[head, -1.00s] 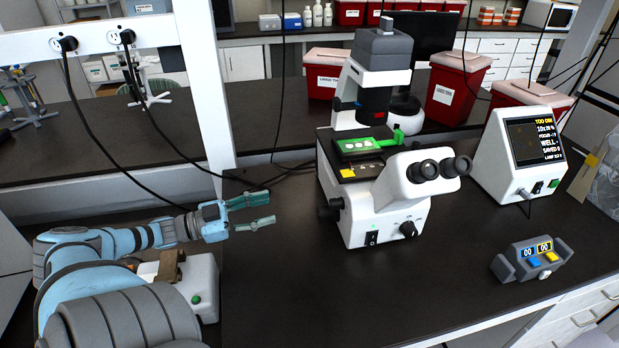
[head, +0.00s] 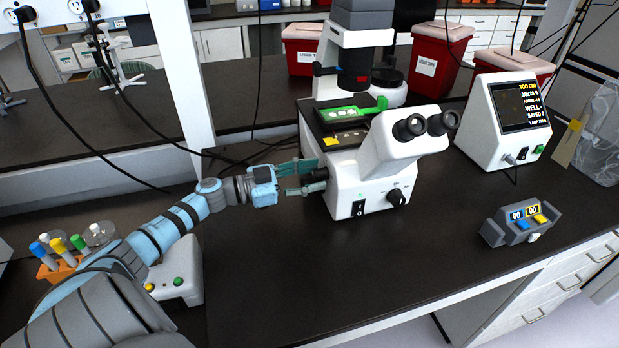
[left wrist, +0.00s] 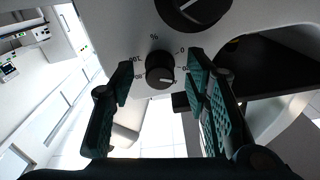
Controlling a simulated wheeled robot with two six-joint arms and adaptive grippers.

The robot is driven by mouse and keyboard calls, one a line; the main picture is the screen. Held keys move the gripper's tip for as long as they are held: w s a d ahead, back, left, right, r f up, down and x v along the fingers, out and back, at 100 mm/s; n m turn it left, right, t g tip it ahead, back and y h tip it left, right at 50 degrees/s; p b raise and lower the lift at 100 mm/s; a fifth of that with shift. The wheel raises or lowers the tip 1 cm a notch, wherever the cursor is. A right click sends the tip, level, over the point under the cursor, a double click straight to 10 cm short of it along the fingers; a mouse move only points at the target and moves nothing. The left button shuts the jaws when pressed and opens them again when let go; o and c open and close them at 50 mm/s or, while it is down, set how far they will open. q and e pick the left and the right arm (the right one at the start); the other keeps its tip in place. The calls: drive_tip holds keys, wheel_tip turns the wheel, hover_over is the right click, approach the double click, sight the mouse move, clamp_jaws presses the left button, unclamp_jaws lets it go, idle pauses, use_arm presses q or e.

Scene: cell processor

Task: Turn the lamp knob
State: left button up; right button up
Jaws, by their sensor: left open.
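The white microscope (head: 375,165) stands on the black bench. In the left wrist view, a small black knob (left wrist: 160,70) with a white pointer and a percent scale sits on its white panel. My left gripper (head: 308,177) is open at the microscope's left side. In the left wrist view, its teal fingertips (left wrist: 160,84) are on either side of the percent knob, with gaps visible; contact cannot be told. A larger black knob (left wrist: 193,8) is at the top of that view. The head view does not clearly show the percent knob behind the fingers. My right gripper is not in view.
A grey two-button box (head: 505,228) sits at the front right. An orange rack (head: 55,268) with several capped tubes is at the left. Cables lie behind my left gripper.

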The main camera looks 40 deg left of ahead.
use_arm(q)
drive_tip(key=shift+c, duration=0.6)
clamp_jaws()
drive_tip(key=shift+m, duration=0.4)
drive_tip(key=m+b, duration=0.2)
drive_tip(key=m, duration=1.4)
drive_tip(key=shift+m+b, duration=0.4)
